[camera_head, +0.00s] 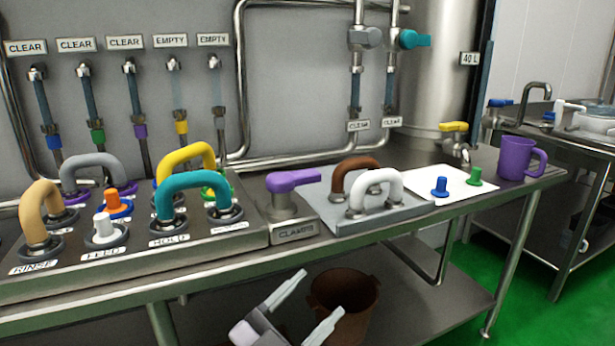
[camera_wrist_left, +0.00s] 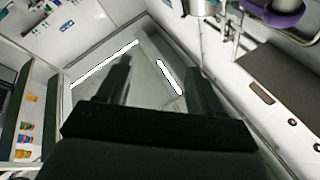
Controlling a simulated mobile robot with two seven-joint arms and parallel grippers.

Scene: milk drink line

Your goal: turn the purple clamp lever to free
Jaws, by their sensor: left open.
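The purple clamp lever (camera_head: 294,179) sits on a grey block labelled CLAMPS (camera_head: 295,231) in the middle of the bench, in the head view. Its handle points to the right, roughly level. My left gripper (camera_head: 321,292) is low in the head view, in front of the bench edge and below the lever, well apart from it. Its two pale fingers are spread and nothing is between them. In the left wrist view the gripper (camera_wrist_left: 158,75) points toward ceiling lights; the lever is not seen there. My right gripper is not in view.
Left of the block is a panel with hoops, including a teal one (camera_head: 192,182) and a yellow one (camera_head: 186,153). Right of it stand a brown hoop (camera_head: 355,163) and a white hoop (camera_head: 377,177) on a plate. A purple mug (camera_head: 515,158) stands farther right. A brown bucket (camera_head: 345,290) is below.

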